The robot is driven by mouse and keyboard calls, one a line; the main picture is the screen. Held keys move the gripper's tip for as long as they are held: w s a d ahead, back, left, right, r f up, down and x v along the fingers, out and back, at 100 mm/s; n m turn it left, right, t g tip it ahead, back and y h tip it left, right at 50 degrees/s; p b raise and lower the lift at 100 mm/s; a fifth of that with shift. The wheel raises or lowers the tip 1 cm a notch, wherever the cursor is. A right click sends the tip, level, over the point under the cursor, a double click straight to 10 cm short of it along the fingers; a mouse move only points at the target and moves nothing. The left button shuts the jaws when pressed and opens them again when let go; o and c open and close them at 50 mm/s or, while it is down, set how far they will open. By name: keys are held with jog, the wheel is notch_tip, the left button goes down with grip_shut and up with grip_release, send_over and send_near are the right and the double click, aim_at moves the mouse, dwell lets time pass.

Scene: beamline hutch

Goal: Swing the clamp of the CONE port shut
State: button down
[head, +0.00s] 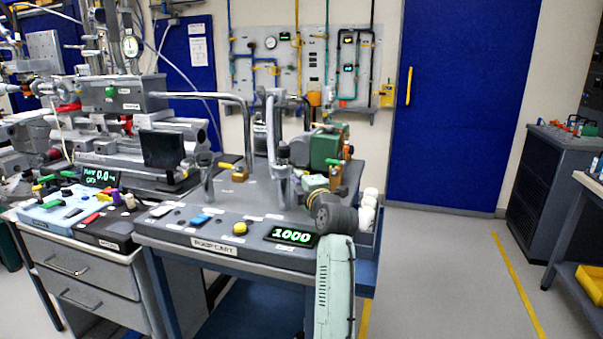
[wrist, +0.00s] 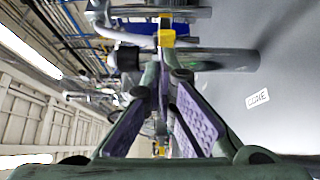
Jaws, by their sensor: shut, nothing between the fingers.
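The wrist view is turned on its side. In it a CONE label (wrist: 257,98) lies on the pale cart top at the right. A grey metal tube (wrist: 225,60) rises from that surface towards my gripper (wrist: 163,82). A yellow block (wrist: 167,38) sits just beyond the fingertips, among metal pipework; I cannot tell whether it belongs to the clamp or how far the clamp is swung. My gripper is shut and empty, its purple pads showing, close to the tube. Whether it touches anything is unclear. In the head view my arm partly hides this area of the pump cart (head: 160,236).
The cart top carries metal pipes (head: 283,180), a brass valve (head: 239,174), a green unit (head: 326,146), a yellow button (head: 240,228) and a display reading 1000 (head: 291,236). A bench with drawers (head: 75,265) adjoins at left. The floor (head: 430,270) at right is clear.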

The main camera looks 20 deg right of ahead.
jog(key=shift+w+d, duration=0.2)
jog(key=d+b, duration=0.1)
jog(key=b, duration=0.1)
jog(key=w+d+b, duration=0.1)
jog(key=b, duration=0.1)
jog(key=shift+d, duration=0.15)
dwell(0.6)
